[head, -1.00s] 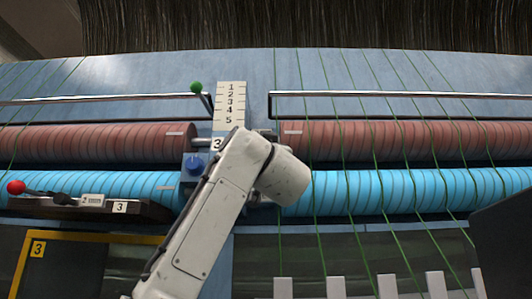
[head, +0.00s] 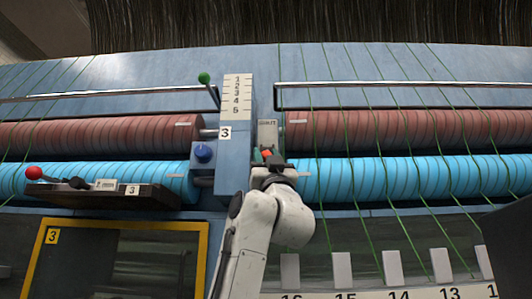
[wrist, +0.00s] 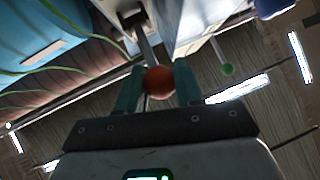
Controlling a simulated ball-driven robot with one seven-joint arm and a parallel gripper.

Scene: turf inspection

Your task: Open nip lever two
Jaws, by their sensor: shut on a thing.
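A lever with a red ball knob (head: 266,154) stands at the right side of the blue centre post, in front of a grey-green plate (head: 267,133). No readable two shows on it. In the wrist view the knob (wrist: 159,82) sits between the two teal fingertips, with its grey shaft (wrist: 146,45) running up behind it. My gripper (head: 268,160) is shut on this knob; it also shows in the wrist view (wrist: 158,88). The lever's base is partly hidden by my gripper.
Another red-knobbed lever (head: 60,180) marked 3 lies on a dark bracket at left. A green-knobbed lever (head: 206,82) and a blue knob (head: 203,152) are left of the post (head: 233,165). Red rollers (head: 400,130) and blue rollers (head: 410,177) carry green strands. A yellow frame (head: 125,225) is lower left.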

